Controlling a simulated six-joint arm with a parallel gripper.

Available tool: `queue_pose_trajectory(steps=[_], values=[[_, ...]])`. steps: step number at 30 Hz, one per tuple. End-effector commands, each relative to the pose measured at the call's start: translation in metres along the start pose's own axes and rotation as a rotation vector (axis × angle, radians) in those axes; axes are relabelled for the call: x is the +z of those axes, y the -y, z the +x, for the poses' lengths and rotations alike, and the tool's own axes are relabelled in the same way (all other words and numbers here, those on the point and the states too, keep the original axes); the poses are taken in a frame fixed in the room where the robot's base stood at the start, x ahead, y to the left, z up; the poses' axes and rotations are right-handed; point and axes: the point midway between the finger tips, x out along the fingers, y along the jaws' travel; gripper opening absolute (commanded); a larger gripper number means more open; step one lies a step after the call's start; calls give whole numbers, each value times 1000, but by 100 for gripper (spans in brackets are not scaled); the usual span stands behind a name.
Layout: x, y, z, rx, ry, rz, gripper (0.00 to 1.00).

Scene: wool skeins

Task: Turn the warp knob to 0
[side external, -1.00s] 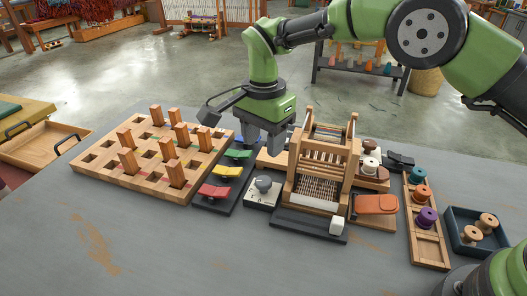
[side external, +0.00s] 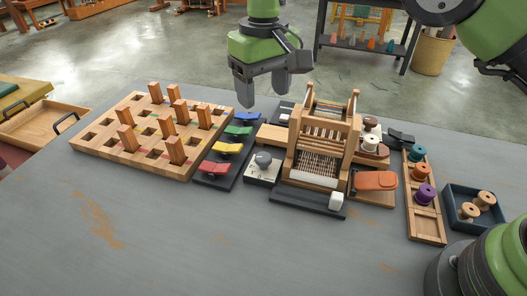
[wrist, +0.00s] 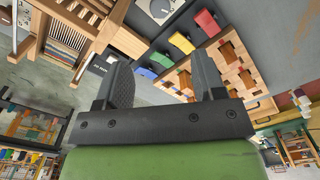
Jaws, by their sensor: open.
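The warp knob (side external: 263,159), a grey round knob, sits on a small white-faced panel (side external: 262,174) between the coloured levers and the wooden loom. It also shows at the top edge of the wrist view (wrist: 160,9), partly cut off. The panel has small dark marks, too small to read, and I cannot tell which mark the knob points to. My gripper (side external: 262,98) is open and empty, pointing down in the air above and behind the knob, apart from it. In the wrist view its two fingers (wrist: 160,78) are spread with nothing between them.
The wooden loom (side external: 318,150) stands tall just right of the knob. Coloured levers (side external: 228,148) and a board of upright wooden pegs (side external: 150,152) lie to the left. Spool rack (side external: 425,222) and dark tray (side external: 460,222) are at the right. The front of the table is clear.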

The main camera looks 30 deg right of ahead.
Motion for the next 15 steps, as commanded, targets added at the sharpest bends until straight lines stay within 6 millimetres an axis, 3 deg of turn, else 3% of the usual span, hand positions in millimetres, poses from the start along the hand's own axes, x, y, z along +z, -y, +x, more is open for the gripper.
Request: queue_pose_trajectory(steps=[3,8,15], values=[[0,0,0,0,0,-307,63],[0,0,0,0,0,-632,63],[0,0,48,0,3,-639,63]])
